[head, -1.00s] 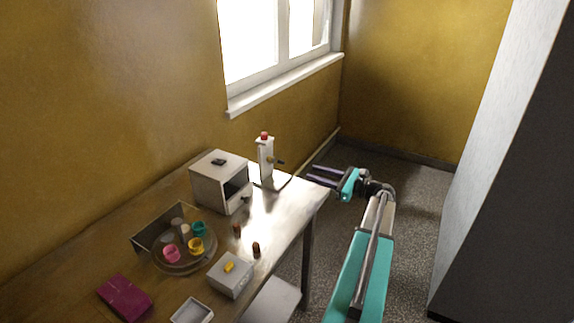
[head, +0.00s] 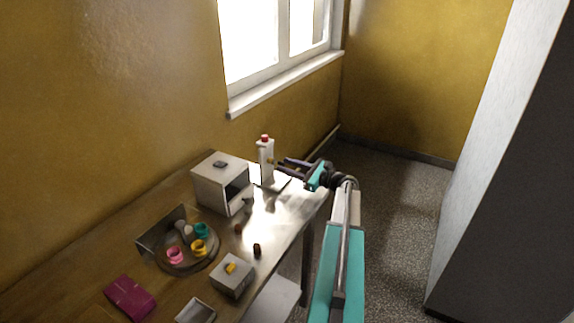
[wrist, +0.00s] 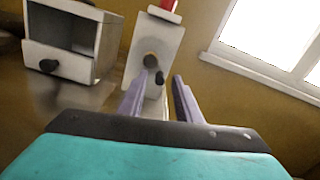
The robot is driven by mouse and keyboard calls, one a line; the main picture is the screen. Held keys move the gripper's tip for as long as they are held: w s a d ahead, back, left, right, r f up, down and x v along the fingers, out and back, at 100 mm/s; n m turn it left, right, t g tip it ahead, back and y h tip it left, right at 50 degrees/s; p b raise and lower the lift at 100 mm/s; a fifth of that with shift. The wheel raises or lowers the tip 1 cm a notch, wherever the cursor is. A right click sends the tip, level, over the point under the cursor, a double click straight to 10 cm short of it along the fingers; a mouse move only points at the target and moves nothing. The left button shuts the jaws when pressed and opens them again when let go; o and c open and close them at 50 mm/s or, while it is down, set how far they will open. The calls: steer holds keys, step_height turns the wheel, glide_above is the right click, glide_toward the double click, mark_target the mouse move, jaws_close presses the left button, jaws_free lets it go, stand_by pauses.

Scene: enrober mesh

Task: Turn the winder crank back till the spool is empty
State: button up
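The winder is a white upright post (head: 266,163) with a red top, standing on a flat base at the far end of the table. The wrist view shows its white face (wrist: 155,52), with a round brown hub and a small dark crank knob (wrist: 159,78). My gripper (head: 284,166) reaches in from the right, close to the post. In the wrist view my gripper (wrist: 158,88) has its two purple fingers apart, with the crank knob seen between their tips. I cannot tell whether a finger touches it. The spool's winding cannot be made out.
A white box with an open front and a drawer (head: 222,184) stands left of the winder. A round tray (head: 206,262) with coloured cups, a small grey box (head: 232,277) and a magenta item (head: 130,297) lie nearer. A window (head: 275,40) is behind.

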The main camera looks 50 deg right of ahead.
steer(key=shift+w+a, duration=0.1)
steer(key=shift+w, duration=0.2)
steer(key=shift+c, duration=0.3)
jaws_close()
steer(key=shift+n+b, duration=0.4)
steer(key=shift+b, duration=0.4)
steer(key=shift+b, duration=0.35)
steer(key=n+b, duration=0.1)
steer(key=b, duration=0.1)
steer(key=n+b, duration=0.2)
steer(key=shift+d+r, duration=0.2)
steer(key=n+b, duration=0.2)
steer(key=b, duration=0.1)
steer(key=shift+r, duration=0.3)
steer(key=shift+r+n+b, duration=0.25)
steer(key=shift+n+b, duration=0.3)
steer(key=shift+n, duration=0.05)
